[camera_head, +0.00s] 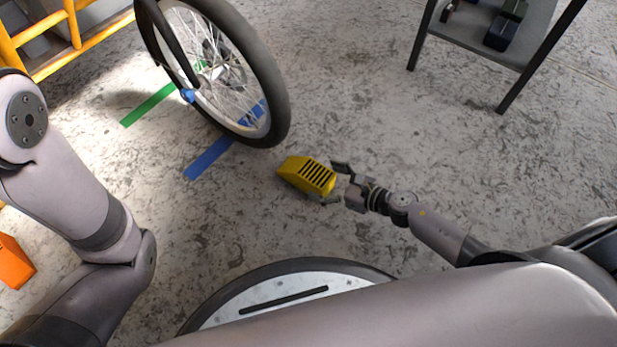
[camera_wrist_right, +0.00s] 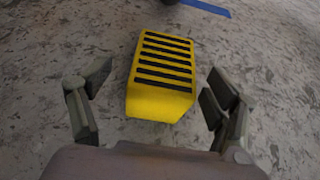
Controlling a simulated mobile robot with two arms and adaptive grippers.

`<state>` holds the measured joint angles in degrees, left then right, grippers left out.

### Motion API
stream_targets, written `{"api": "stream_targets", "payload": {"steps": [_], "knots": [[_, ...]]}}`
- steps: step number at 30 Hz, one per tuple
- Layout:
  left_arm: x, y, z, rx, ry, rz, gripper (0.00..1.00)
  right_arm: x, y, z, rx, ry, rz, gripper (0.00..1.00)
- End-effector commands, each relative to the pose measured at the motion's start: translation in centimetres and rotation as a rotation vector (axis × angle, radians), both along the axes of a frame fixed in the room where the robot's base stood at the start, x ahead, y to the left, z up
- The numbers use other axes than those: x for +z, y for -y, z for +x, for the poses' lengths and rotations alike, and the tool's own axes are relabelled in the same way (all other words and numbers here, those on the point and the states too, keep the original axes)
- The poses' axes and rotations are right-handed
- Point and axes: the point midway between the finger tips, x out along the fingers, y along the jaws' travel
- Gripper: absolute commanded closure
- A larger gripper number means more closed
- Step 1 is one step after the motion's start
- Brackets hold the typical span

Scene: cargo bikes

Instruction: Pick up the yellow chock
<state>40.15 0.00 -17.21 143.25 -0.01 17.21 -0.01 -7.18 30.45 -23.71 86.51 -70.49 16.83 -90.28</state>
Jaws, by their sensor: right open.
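The yellow chock (camera_head: 307,174) is a wedge with black slots and lies on the floor near the bike wheel. My right gripper (camera_head: 336,184) is beside its right end, with its fingers apart. In the right wrist view, the chock (camera_wrist_right: 161,80) lies ahead of the open gripper (camera_wrist_right: 155,85), roughly centred between the fingers. Floor shows between the chock and each finger, so nothing is held. My left arm shows at the left of the head view, but its gripper is not in view.
A bike wheel (camera_head: 272,82) stands just behind the chock. Blue tape (camera_head: 208,158) and green tape (camera_head: 148,104) mark the floor. A dark-legged table (camera_head: 475,47) stands at the back right. An orange object (camera_head: 14,262) is at the left edge.

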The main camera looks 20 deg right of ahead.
Motion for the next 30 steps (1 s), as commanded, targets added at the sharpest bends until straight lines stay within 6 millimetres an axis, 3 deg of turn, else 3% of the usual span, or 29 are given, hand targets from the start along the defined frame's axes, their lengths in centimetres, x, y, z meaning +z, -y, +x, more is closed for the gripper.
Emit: {"api": "stream_targets", "payload": {"steps": [10,20,30], "knots": [[-2.2,0.0,0.0,0.0,0.001,0.001,0.6,-1.8,-2.2,3.6,-0.001,0.003,0.001,0.18],[-2.2,0.0,0.0,0.0,0.001,0.001,0.6,-1.9,-2.6,4.1,0.0,0.001,0.0,0.18],[-2.2,0.0,0.0,0.0,0.0,0.001,0.6,-1.9,-2.6,4.1,0.0,0.001,0.0,0.4]]}}
